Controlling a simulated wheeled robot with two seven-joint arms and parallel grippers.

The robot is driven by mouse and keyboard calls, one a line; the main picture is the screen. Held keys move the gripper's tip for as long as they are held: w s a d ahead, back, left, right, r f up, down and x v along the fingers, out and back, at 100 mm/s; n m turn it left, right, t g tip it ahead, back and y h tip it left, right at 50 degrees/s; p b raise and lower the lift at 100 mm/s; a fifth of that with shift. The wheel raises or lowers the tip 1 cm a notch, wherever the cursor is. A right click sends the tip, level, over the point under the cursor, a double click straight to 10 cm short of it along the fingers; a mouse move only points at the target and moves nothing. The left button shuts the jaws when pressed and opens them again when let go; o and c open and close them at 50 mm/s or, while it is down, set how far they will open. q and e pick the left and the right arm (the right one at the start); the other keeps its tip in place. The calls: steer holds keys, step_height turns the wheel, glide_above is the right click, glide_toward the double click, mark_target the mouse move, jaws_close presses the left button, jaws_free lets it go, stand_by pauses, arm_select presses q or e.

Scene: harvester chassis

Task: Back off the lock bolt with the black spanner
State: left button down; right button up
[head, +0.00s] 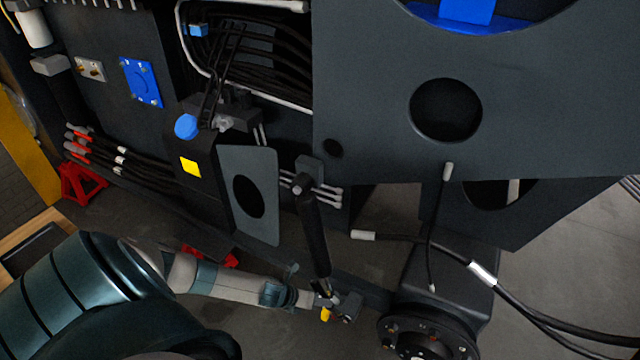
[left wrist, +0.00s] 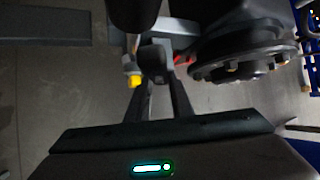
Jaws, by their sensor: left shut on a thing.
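My left gripper (head: 340,302) is at the lower middle of the head view, just below the lower end of a black cylinder (head: 314,238). It also shows in the left wrist view (left wrist: 158,78), with its fingers closed on a small dark piece (left wrist: 154,60). This piece may be an end of the black spanner, but its full shape is hidden. A yellow tip (left wrist: 134,81) on a thin rod is right beside the left finger. I cannot pick out the lock bolt for certain. My right gripper is not in view.
A round black hub (head: 428,335) with bolts is close to the right of my gripper. Dark chassis plates (head: 400,150) stand above. A black cable (head: 520,308) runs at the right. A red stand (head: 82,184) is at the left. Grey floor shows below.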

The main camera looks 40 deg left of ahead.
arm_select(q)
steer(key=shift+d+r, duration=0.1)
steer(key=shift+d, duration=0.1)
stand_by(0.5)
steer(key=shift+s+d+p, duration=0.15)
steer(key=shift+s+p, duration=0.15)
steer(key=shift+s, duration=0.35)
steer(key=shift+s+d+p, duration=0.15)
steer(key=shift+s+p, duration=0.1)
steer(key=shift+s, duration=0.4)
steer(key=s+d+p, duration=0.1)
steer(key=s+d, duration=0.1)
steer(key=s, duration=0.5)
steer(key=shift+s, duration=0.4)
stand_by(0.7)
